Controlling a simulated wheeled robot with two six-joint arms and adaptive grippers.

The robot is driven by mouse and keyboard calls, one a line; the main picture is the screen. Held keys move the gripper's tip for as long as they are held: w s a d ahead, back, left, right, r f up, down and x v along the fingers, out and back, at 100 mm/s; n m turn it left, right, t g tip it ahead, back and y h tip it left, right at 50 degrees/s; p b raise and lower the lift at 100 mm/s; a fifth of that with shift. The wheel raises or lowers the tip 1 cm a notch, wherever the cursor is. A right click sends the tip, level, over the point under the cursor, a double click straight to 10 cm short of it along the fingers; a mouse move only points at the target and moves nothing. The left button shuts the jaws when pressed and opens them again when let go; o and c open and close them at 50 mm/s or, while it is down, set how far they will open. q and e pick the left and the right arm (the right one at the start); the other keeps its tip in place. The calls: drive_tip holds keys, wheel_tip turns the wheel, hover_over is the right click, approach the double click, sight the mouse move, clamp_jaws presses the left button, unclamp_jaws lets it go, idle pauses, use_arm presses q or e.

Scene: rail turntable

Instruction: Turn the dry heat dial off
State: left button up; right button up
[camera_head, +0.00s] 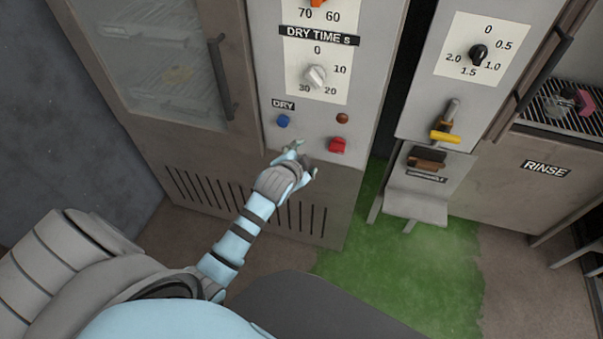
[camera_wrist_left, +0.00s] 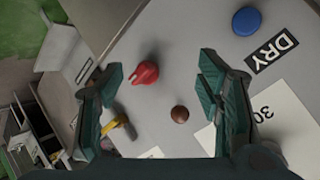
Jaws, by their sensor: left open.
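A red knob (camera_head: 338,145) sits low on the grey dryer panel, right of the blue button; no label for it is readable. It shows in the left wrist view (camera_wrist_left: 145,73) with a raised ridge. An orange dial (camera_head: 317,3) under the top edge of the head view is cut off, above the numbers 70 and 60. I cannot tell from labels which one is the dry heat dial. My left gripper (camera_head: 302,157) is open and empty, just left of and below the red knob. In the wrist view the knob appears between its spread fingers (camera_wrist_left: 163,85), apart from them.
A blue button (camera_head: 283,121) under the DRY label and a brown-red lamp (camera_head: 342,118) flank the area. The white DRY TIME dial (camera_head: 315,76) is above. A yellow-handled lever (camera_head: 444,136) and a black dial (camera_head: 478,52) are on the panel to the right.

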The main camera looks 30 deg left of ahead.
use_arm(q)
drive_tip(key=shift+g, duration=0.3)
drive_tip(key=f, duration=0.2)
drive_tip(key=s+f, duration=0.1)
drive_tip(key=f, duration=0.1)
drive_tip(key=shift+s+f, duration=0.1)
drive_tip(key=shift+s, duration=0.05)
drive_tip(key=s+f+n+g+h, duration=0.1)
drive_tip(key=s+f+n+g, duration=0.15)
drive_tip(key=s+f, duration=0.65)
drive_tip(key=s+f+n+g, duration=0.1)
drive_tip(key=s+f+n, duration=0.3)
drive_tip(key=f, duration=0.8)
drive_tip(key=s+d+f+g, duration=0.1)
drive_tip(key=s+f, duration=0.4)
drive_tip(key=s, duration=1)
drive_tip(key=s+f+g, duration=0.4)
drive_tip(key=s+f, duration=0.2)
drive_tip(key=s, duration=1)
drive_tip(key=shift+s+d+f+g+h, duration=0.15)
drive_tip(key=shift+d+f+g+h, duration=0.15)
drive_tip(key=shift+d+g, duration=0.1)
